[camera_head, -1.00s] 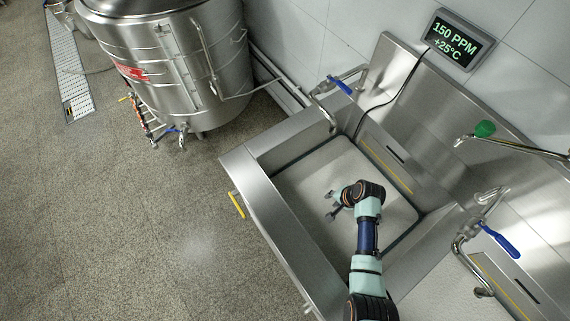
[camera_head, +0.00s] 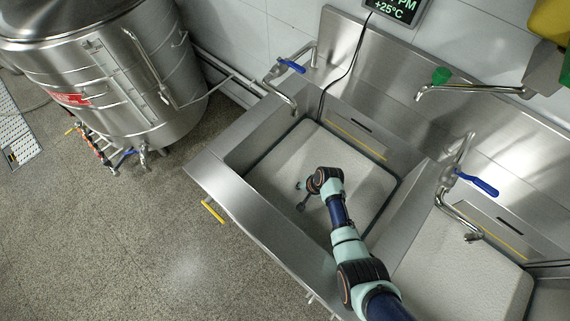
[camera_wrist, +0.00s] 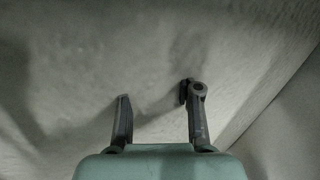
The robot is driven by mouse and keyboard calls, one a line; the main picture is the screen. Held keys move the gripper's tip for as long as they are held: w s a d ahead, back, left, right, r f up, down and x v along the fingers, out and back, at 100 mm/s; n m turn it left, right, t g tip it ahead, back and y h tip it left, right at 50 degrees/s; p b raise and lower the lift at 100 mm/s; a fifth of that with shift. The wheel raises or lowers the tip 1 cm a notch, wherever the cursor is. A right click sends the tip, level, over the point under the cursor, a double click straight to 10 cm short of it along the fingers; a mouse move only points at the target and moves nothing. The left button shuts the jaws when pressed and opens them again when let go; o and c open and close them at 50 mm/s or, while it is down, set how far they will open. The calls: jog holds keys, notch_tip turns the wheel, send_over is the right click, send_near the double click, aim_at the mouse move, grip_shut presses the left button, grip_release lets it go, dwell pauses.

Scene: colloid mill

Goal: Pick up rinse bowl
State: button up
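I do not see a rinse bowl in either view. My gripper (camera_head: 303,196) is over the left basin of the steel sink (camera_head: 264,204), left of the basin's middle. In the wrist view the two dark fingers of my gripper (camera_wrist: 158,103) stand apart with nothing between them. A pale grey, bare surface lies beyond the fingers, with soft shadows on it. In the head view my wrist and forearm hide part of the left basin's floor.
The sink's right basin (camera_head: 500,283) shows no loose objects. Taps with blue handles (camera_head: 291,66) (camera_head: 478,184) and a tap with a green knob (camera_head: 441,75) stand along the back. A steel tank (camera_head: 120,75) stands at left. Open floor (camera_head: 120,240) lies in front.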

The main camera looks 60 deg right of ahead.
jog(key=shift+c, duration=0.4)
grip_shut()
notch_tip(320, 180, up, 20)
jog(key=p, duration=0.7)
